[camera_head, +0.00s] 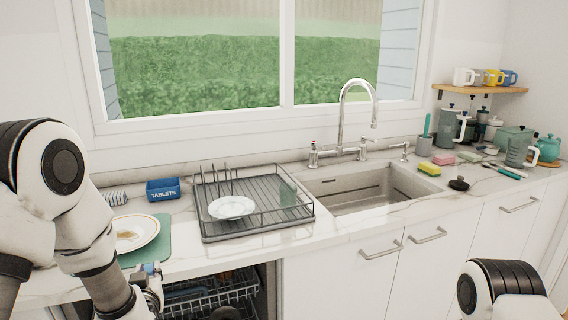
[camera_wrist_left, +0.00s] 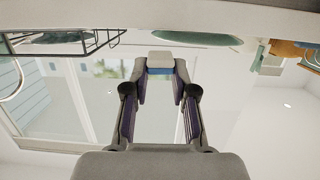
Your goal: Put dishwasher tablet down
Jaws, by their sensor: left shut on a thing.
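The dishwasher tablet (camera_wrist_left: 160,62), white with a blue layer, is between the fingertips of my left gripper (camera_wrist_left: 161,74), which is shut on it. In the head view my left gripper (camera_head: 152,276) is at the front edge of the counter, above the left part of the dishwasher rack (camera_head: 212,289). Only a small bluish bit of the tablet (camera_head: 151,268) shows there. My right gripper is out of view; only part of my right arm shows at lower right.
A blue box marked TABLETS (camera_head: 163,193) stands at the back left. A soiled plate (camera_head: 135,234) lies on a green mat (camera_head: 158,250). A drying rack (camera_head: 262,230) holds a white plate (camera_head: 232,207). The sink (camera_head: 360,193) is to the right, with sponges beyond.

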